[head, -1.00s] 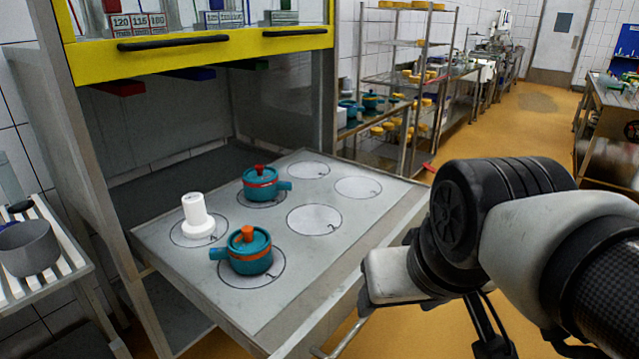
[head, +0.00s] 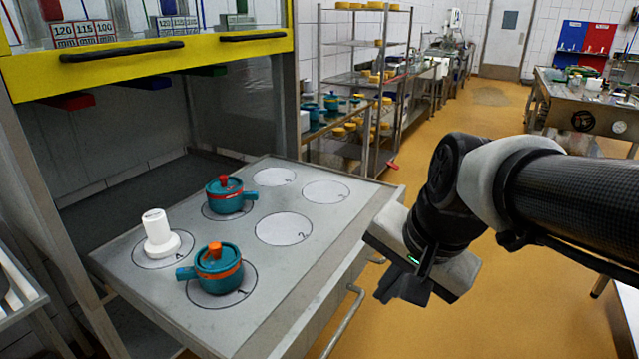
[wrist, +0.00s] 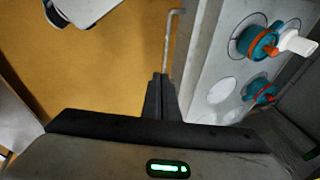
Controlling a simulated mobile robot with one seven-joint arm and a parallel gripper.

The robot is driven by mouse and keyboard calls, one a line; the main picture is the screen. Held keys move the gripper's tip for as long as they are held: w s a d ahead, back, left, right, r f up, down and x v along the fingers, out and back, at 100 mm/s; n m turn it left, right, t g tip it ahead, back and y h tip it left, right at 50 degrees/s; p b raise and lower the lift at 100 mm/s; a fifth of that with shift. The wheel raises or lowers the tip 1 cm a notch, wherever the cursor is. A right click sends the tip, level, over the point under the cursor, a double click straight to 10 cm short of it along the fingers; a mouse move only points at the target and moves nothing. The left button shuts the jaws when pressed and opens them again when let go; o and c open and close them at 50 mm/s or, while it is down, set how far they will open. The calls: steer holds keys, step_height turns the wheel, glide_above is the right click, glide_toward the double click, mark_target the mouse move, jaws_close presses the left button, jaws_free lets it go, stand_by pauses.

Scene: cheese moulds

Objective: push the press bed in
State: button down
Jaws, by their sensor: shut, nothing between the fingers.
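The press bed (head: 298,264) is a grey slab standing out from under the yellow-fronted press, with marked circles on top. Its bar handle (head: 346,318) runs along the front side and also shows in the wrist view (wrist: 169,45). Two teal moulds with orange-red bands, the near one (head: 218,268) and the far one (head: 229,194), and a white mould (head: 160,238) stand on circles at the left; the other circles are empty. My gripper (head: 390,289) is shut and empty, in front of the bed's handle side. In the wrist view its fingertips (wrist: 160,82) appear close to the handle; contact cannot be told.
The yellow press front (head: 150,65) with black handles hangs above the bed. A wire rack (head: 366,90) with yellow cheeses stands behind. A steel table (head: 585,105) is at the back right. The orange floor (head: 490,130) in between is open.

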steer(key=w+a+f+m+g+y+b, duration=0.1)
steer(key=w+a+f+m, duration=0.1)
steer(key=w+f+m, duration=0.4)
steer(key=w+a+f+m+y+b, duration=0.1)
steer(key=w+a+f+m+b, duration=0.1)
steer(key=w+f+m, duration=0.5)
step_height(320, 180, down, 6)
steer(key=a+m, duration=0.1)
steer(key=m, duration=0.2)
steer(key=shift+a+m+g, duration=0.3)
steer(key=shift+a+g, duration=0.05)
steer(key=shift+g, duration=0.05)
steer(key=shift+r, duration=0.15)
